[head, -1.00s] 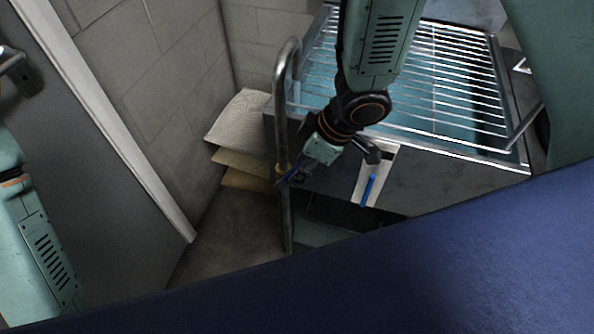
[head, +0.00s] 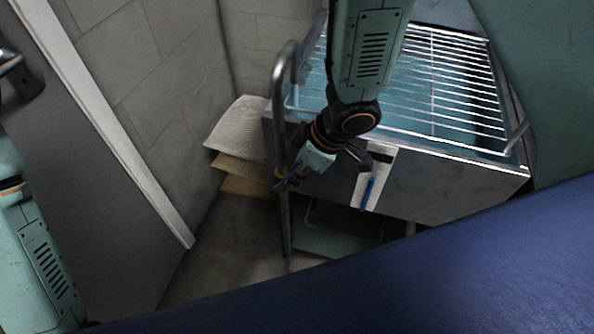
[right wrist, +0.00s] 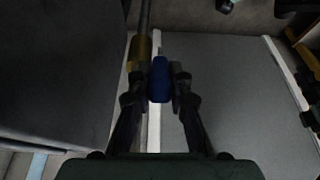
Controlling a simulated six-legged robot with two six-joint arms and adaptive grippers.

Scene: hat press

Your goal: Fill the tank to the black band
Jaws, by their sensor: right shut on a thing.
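The steel tank (head: 440,186) stands at the right, with water visible under a wire rack (head: 435,85). On its front is a white gauge plate (head: 384,172) with a black band (head: 380,157) near its top. A blue column (head: 368,193) on the plate ends below the band. A bent metal pipe (head: 279,95) rises at the tank's left corner. My right gripper (head: 286,183) is shut on the blue valve handle (right wrist: 160,80), beside the brass valve body (right wrist: 141,48) in the right wrist view.
Several stacked tan and white sheets (head: 240,125) lie by the block wall, behind the pipe. A grey door (head: 85,190) with a metal handle is at the left. Bare floor (head: 220,240) lies between door and tank. A lower shelf (head: 330,240) shows beneath the tank.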

